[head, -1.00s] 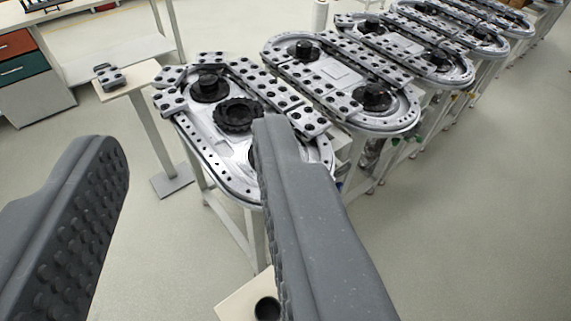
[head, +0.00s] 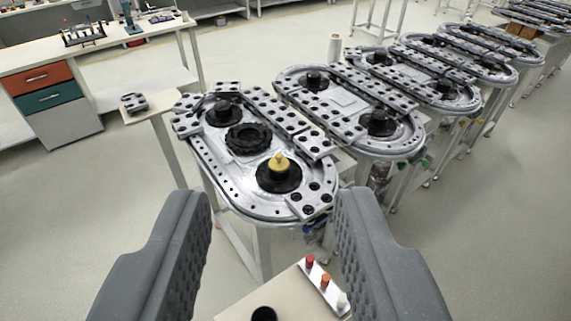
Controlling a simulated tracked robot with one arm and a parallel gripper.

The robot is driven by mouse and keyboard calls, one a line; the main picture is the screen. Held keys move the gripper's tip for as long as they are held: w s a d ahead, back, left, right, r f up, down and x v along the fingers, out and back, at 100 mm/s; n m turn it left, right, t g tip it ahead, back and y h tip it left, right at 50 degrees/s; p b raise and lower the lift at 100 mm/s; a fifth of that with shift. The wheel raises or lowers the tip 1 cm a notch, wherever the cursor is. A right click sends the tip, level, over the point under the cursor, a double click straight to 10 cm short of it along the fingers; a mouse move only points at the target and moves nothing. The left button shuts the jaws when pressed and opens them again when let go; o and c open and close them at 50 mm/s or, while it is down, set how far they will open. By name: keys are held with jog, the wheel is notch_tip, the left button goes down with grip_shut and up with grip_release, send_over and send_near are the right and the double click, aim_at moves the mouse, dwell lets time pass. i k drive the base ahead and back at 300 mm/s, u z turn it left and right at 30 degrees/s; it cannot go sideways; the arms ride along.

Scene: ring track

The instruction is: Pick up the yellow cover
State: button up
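The yellow cover (head: 279,163) is a small yellow knob-like piece. It sits upright on top of a black round hub (head: 279,178) at the near end of the closest ring track (head: 222,184). My gripper (head: 272,215) is open and empty, with its two grey ridged fingers apart at the left and right of the lower picture. The cover lies between the fingers in the picture, farther away than the fingertips, and nothing touches it. It is fully in view.
A low stand (head: 240,308) in front holds a white strip with small red, orange and white pieces (head: 322,282). More ring tracks (head: 345,95) stand in a row to the back right. A small side table (head: 150,110) and a workbench with drawers (head: 45,88) are at left.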

aim_at(280, 163)
jog(key=z, duration=0.05)
jog(key=i, duration=1)
jog(key=u, duration=0.05)
